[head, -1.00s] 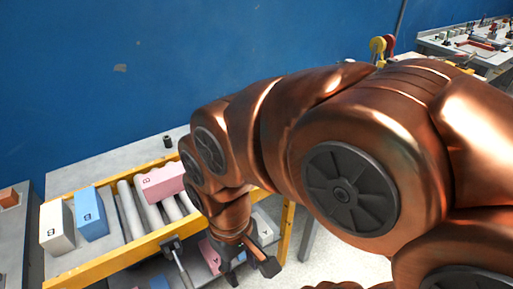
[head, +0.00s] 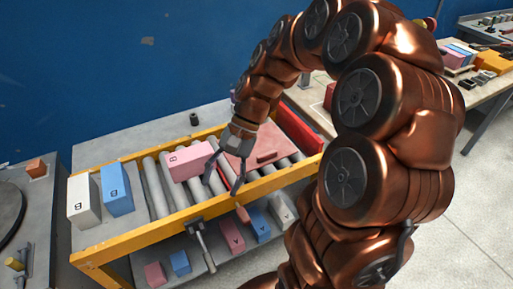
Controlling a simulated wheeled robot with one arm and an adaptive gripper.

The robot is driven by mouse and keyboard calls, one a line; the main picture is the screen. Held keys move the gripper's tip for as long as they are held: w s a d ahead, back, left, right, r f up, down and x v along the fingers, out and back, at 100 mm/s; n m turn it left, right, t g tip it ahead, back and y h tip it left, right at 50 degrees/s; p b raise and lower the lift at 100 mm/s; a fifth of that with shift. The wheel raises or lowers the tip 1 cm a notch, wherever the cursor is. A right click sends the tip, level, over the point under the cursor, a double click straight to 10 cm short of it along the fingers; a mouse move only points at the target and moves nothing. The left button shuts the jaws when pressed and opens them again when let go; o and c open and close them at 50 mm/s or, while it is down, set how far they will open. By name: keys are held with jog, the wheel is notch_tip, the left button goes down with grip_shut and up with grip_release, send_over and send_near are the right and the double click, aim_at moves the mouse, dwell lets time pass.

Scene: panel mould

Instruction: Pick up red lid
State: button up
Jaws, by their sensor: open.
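A flat red lid (head: 270,157) with a small raised piece on top lies on the roller conveyor, right of the pink block. My gripper (head: 222,186) points down with its fingers apart and empty. It is at the lid's left side, between the lid and the pink block (head: 188,161), over the conveyor's front half. My gripper's body hides the lid's left part. I cannot tell how high the fingers are above the rollers. A brighter red upright strip (head: 300,131) stands behind the lid at the conveyor's right end.
A white block (head: 84,202) and a blue block (head: 117,190) stand at the conveyor's left. A yellow rail (head: 150,238) edges its front, with a metal lever (head: 203,246) hanging there. Several blocks sit on the shelf below. A blue wall (head: 100,70) stands behind.

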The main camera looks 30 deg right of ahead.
jog(key=w+d+f+m+t+y, duration=0.2)
jog(key=w+d+m+y, duration=0.15)
jog(key=w+d, duration=0.2)
jog(key=m+t+y, duration=0.1)
jog(key=m+t, duration=0.5)
jog(key=m, duration=0.6)
send_near(261, 155)
jog(key=shift+x, duration=0.85)
jog(key=shift+s+f+t, duration=0.15)
jog(key=shift+t, duration=0.25)
jog(key=shift+a+f+y, duration=0.15)
jog(key=shift+a+y, duration=0.1)
jog(key=shift+a, duration=0.05)
jog(key=p+x, duration=0.1)
jog(key=x, duration=0.5)
jog(key=shift+p, duration=0.4)
jog(key=shift+w+a+f, duration=0.3)
jog(key=shift+a, duration=0.1)
grip_shut()
